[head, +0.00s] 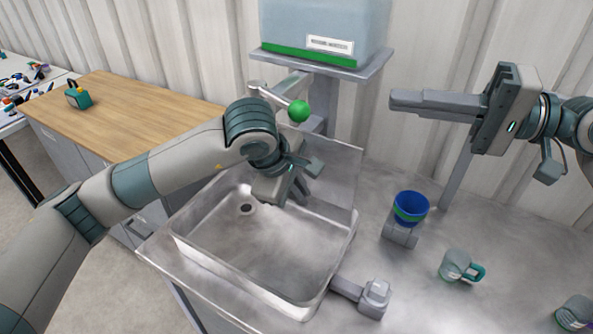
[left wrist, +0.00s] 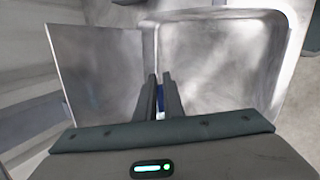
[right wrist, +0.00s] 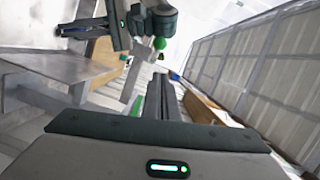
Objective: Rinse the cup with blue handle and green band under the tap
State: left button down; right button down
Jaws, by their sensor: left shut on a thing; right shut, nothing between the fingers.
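My left gripper (head: 300,190) is low over the back of the steel sink (head: 255,255), under the tap. It is shut; in the left wrist view a small blue strip (left wrist: 160,98) shows between its fingers (left wrist: 160,80). The rest of the held thing is hidden, so I cannot tell which cup it belongs to. The tap has a lever with a green ball (head: 299,111). A blue cup with a green band (head: 410,208) stands upright on a grey block right of the sink; no handle shows. My right gripper (head: 392,100) is shut and empty, raised at the right.
A translucent tote (head: 325,25) sits on a shelf above the sink. A grey cup with a teal handle (head: 456,265) and another cup (head: 574,313) at the edge stand on the counter. A grey fitting (head: 374,298) juts from the sink's right side. A wooden worktop (head: 130,115) lies left.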

jog(key=c, duration=2.1)
grip_release()
jog(key=n+g+h, duration=0.3)
jog(key=n+h, duration=0.7)
jog(key=h, duration=0.3)
send_near(286, 100)
jog(key=s+a, duration=0.2)
jog(key=shift+s+d+r+t+h, duration=0.15)
jog(key=shift+r+t+h, duration=0.2)
jog(key=shift+r+h, duration=0.3)
jog(key=shift+s+d+r+t+h, duration=0.15)
jog(key=shift+r+t+h, duration=0.25)
jog(key=shift+r, duration=0.5)
jog(key=shift+a+f, duration=0.1)
jog(key=x, duration=1.2)
